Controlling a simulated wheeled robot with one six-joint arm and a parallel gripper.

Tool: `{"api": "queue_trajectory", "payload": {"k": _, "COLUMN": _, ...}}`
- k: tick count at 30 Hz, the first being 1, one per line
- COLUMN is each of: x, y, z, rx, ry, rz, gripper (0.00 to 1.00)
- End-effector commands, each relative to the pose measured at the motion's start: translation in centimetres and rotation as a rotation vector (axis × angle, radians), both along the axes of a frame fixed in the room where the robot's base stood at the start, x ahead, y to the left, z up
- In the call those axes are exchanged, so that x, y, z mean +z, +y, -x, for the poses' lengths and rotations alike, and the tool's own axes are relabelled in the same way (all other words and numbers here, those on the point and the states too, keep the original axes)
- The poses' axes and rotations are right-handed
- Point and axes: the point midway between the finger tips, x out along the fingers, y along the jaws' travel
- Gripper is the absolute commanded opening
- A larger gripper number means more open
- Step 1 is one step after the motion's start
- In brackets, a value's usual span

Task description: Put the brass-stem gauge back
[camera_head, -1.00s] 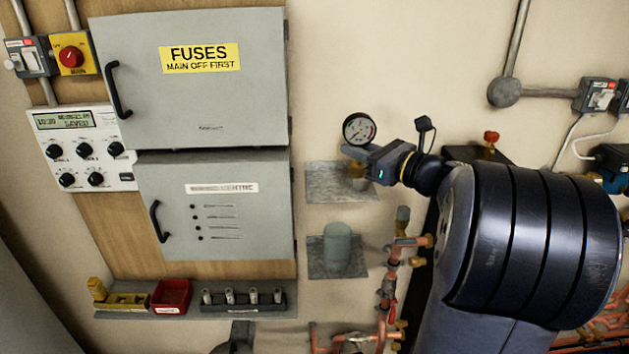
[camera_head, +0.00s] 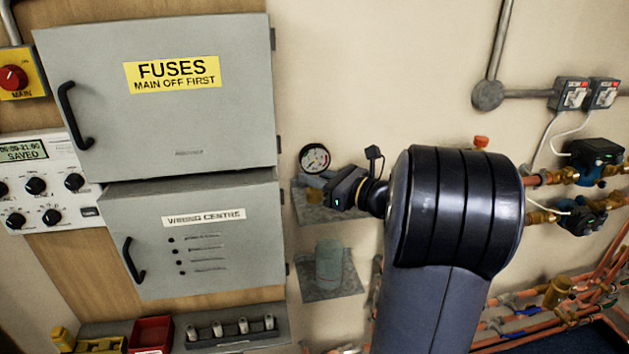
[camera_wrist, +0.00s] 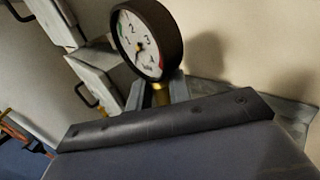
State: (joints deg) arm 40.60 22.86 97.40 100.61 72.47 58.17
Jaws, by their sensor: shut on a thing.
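The round pressure gauge (camera_head: 314,158) has a white dial and a black rim. In the wrist view the gauge (camera_wrist: 146,40) stands upright, tilted in the picture, with a short brass stem (camera_wrist: 161,95) below it. My gripper (camera_head: 327,181) is shut on the gauge at its stem; the jaws hide part of the stem. The gauge is in front of the upper grey wall shelf (camera_head: 318,214). A brass-coloured piece shows at that shelf, partly behind my gripper; I cannot tell if the stem touches anything.
A lower grey shelf (camera_head: 335,287) bears a green-grey cylinder (camera_head: 330,262). Grey cabinets (camera_head: 190,235) stand close on the left. A red bin (camera_head: 151,334) and a rack (camera_head: 230,333) are below them. Copper pipes (camera_head: 600,265) and pumps run on the right. The wall above the gauge is bare.

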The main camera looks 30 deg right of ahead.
Motion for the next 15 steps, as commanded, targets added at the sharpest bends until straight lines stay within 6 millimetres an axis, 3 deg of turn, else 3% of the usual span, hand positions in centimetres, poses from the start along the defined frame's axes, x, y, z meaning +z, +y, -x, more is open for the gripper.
{"api": "queue_trajectory", "payload": {"k": 3, "x": -1.1, "y": 0.0, "z": 0.0, "rx": 0.000, "ry": 0.000, "rz": -0.002, "gripper": 0.00}}
{"api": "queue_trajectory", "payload": {"k": 15, "x": -1.8, "y": 0.0, "z": 0.0, "rx": -0.001, "ry": -0.002, "rz": 0.000, "gripper": 0.00}}
